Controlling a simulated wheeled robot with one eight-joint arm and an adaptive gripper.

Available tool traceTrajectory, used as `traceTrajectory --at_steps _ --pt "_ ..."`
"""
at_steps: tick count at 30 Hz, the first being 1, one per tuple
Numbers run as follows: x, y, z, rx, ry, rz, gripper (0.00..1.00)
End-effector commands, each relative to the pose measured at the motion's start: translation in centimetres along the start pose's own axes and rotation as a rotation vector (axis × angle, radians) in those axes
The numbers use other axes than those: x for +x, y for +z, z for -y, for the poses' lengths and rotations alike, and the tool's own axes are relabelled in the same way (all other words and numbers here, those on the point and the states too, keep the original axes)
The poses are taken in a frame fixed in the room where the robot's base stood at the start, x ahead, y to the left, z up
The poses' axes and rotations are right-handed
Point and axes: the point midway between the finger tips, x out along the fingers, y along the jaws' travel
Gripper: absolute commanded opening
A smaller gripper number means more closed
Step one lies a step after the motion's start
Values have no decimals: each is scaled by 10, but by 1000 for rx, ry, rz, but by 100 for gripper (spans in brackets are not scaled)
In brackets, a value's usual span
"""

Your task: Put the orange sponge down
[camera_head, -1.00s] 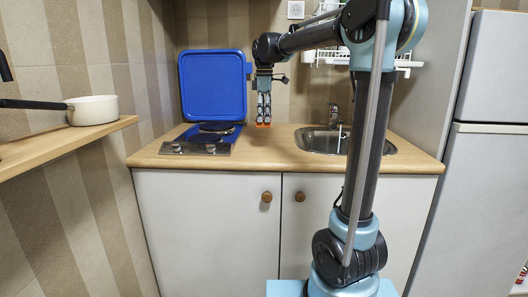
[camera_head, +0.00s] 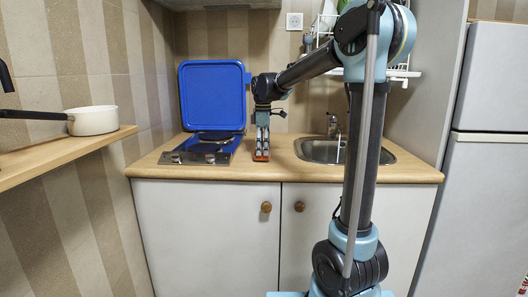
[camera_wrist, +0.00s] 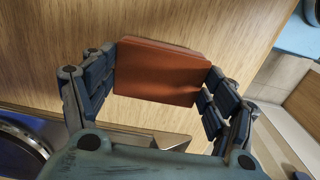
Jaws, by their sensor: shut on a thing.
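The orange sponge (camera_wrist: 162,72) is between the two fingers of my gripper (camera_wrist: 158,85) in the wrist view, with a finger against each side. In the head view my gripper (camera_head: 262,150) points down at the wooden counter, between the hob and the sink. The sponge (camera_head: 261,156) shows there as a small orange patch at the fingertips, at or just above the counter top (camera_head: 268,172). I cannot tell for sure whether its underside touches the wood.
The hob (camera_head: 200,155) with its raised blue lid (camera_head: 212,95) stands just left of my gripper. The sink (camera_head: 325,151) is to the right. A white pan (camera_head: 93,120) sits on a shelf at far left. Bare counter lies around the sponge.

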Motion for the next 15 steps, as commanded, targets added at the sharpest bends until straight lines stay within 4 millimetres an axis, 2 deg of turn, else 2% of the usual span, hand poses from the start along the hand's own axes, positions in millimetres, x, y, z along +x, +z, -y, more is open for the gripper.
traceTrajectory --at_steps 3,12,13,15 --pt "8 0 0 0 0 0 48" --pt "10 1 -1 1 0 0 48" --pt "10 1 -1 2 0 0 85" --pt "9 1 -1 2 0 0 98"
